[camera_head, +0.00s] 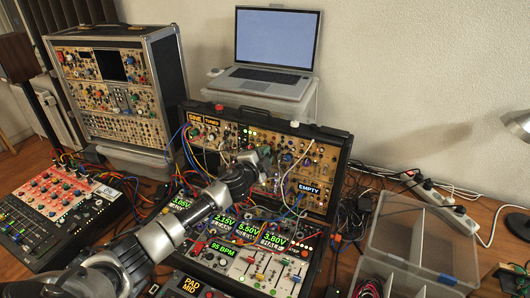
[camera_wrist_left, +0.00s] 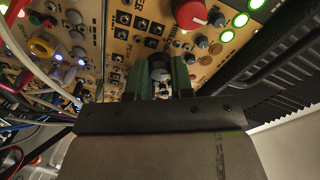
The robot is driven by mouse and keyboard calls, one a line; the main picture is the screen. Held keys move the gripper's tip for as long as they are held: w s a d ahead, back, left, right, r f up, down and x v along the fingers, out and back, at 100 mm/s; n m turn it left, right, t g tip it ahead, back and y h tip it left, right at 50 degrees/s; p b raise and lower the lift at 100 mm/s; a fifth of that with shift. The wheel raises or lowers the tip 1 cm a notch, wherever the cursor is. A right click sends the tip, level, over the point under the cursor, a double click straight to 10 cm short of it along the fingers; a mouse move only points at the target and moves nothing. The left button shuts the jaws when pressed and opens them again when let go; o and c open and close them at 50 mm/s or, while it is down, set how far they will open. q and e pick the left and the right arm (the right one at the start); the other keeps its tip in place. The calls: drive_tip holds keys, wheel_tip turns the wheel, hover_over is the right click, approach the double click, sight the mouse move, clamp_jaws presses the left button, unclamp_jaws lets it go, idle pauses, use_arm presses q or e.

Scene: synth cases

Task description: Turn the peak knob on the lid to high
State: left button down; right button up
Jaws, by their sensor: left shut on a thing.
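The open synth case lies with its lid (camera_head: 318,196) raised at the back, full of gold panels with small knobs, lights and plugged cables. My left gripper (camera_head: 262,160) reaches up to the middle of the lid panel from the lower left. In the left wrist view its two greenish fingers (camera_wrist_left: 160,75) are shut around a small knob at the panel, mostly hidden between them. My right gripper is out of view.
Patch cables (camera_head: 186,150) hang left of my gripper. A large red knob (camera_wrist_left: 190,14) and green lit buttons (camera_wrist_left: 240,20) are near the fingers. A laptop (camera_head: 275,50) stands behind the lid. A clear plastic box (camera_head: 425,240) stands at right.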

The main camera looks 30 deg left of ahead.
use_arm(q)
drive_tip(key=m+p, duration=0.1)
drive_tip(key=m, duration=0.3)
drive_tip(key=shift+m+g+p, duration=0.3)
drive_tip(key=shift+m+p, duration=0.1)
drive_tip(key=shift+f, duration=0.1)
idle(0.4)
drive_tip(key=c, duration=1)
unclamp_jaws()
drive_tip(key=shift+s, duration=0.1)
drive_tip(key=shift+s+a+r+b, duration=0.1)
drive_tip(key=shift+s+r+b, duration=0.15)
drive_tip(key=shift+s, duration=1.5)
drive_tip(key=shift+s+a+r+b, duration=0.15)
drive_tip(key=shift+s+b, duration=0.1)
drive_tip(key=shift+s, duration=1.55)
drive_tip(key=shift+s+r+b, duration=0.2)
drive_tip(key=shift+s+b, duration=0.05)
drive_tip(key=shift+s, duration=1.5)
